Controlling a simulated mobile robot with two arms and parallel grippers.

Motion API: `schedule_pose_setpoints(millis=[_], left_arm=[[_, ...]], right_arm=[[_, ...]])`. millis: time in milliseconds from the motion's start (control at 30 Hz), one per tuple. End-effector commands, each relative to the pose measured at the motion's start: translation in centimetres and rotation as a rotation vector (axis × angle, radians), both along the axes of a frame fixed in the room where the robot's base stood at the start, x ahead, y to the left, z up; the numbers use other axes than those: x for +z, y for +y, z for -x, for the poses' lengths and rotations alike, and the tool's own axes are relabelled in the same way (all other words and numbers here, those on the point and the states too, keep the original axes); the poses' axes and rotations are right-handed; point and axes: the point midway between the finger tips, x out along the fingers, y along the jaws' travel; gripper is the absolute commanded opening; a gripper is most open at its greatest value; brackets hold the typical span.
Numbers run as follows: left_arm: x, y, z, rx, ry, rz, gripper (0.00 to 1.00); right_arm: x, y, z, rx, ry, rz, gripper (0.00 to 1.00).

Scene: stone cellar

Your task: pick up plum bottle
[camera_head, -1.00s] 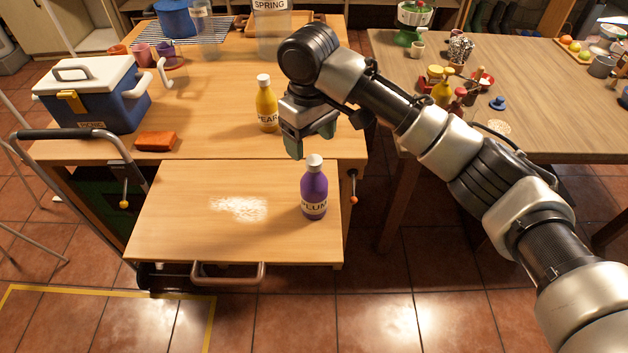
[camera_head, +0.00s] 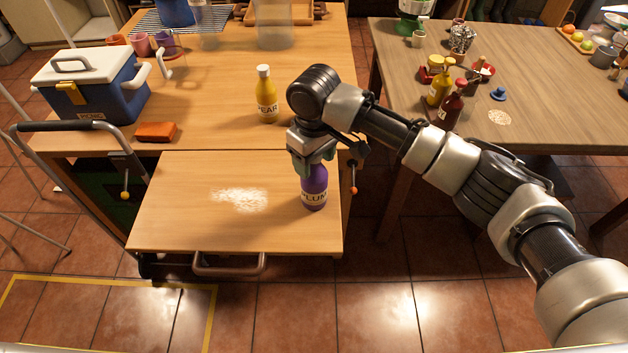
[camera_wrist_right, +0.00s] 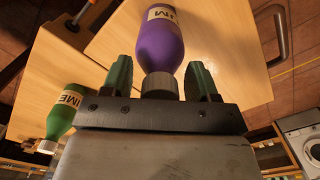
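The plum bottle (camera_head: 315,190) is purple with a pale label and stands upright near the right edge of the cart's lower front board (camera_head: 170,225). My right gripper (camera_head: 313,170) is over its top and hides the cap in the head view. In the right wrist view the purple bottle (camera_wrist_right: 160,45) points its grey cap (camera_wrist_right: 160,84) toward the gripper. The green fingers (camera_wrist_right: 160,80) stand on either side of the cap, with a gap showing on both sides, so the gripper is open. My left gripper is not in view.
A yellow pear bottle (camera_head: 266,98) stands behind on the upper board, left of my right arm. An orange sponge-like block (camera_head: 156,132) and a blue cooler (camera_head: 95,92) are at left. A green bottle (camera_wrist_right: 66,112) shows in the wrist view. White powder (camera_head: 240,199) lies on the lower board.

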Motion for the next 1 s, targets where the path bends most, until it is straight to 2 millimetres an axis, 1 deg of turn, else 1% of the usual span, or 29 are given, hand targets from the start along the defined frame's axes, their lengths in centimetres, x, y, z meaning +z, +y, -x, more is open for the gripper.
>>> schedule_pose_setpoints(millis=[33, 367, 400, 800, 867, 1000], left_arm=[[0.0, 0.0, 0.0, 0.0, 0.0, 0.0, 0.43], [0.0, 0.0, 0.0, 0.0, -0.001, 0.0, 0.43], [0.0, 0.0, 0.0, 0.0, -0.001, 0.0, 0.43], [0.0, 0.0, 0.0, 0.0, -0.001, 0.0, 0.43], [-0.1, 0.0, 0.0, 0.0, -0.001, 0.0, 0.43], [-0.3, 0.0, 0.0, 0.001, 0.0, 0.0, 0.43]], right_arm=[[0.0, 0.0, 0.0, 0.0, 0.0, 0.0, 0.52], [0.0, 0.0, 0.0, 0.001, -0.001, -0.001, 0.01], [0.0, 0.0, 0.0, 0.0, 0.0, 0.0, 0.0], [0.1, 0.0, 0.0, 0.001, 0.001, -0.001, 0.0], [0.3, 0.1, 0.0, 0.001, 0.001, -0.001, 0.0], [1.6, 0.1, 0.0, 0.001, -0.001, -0.002, 0.0]])
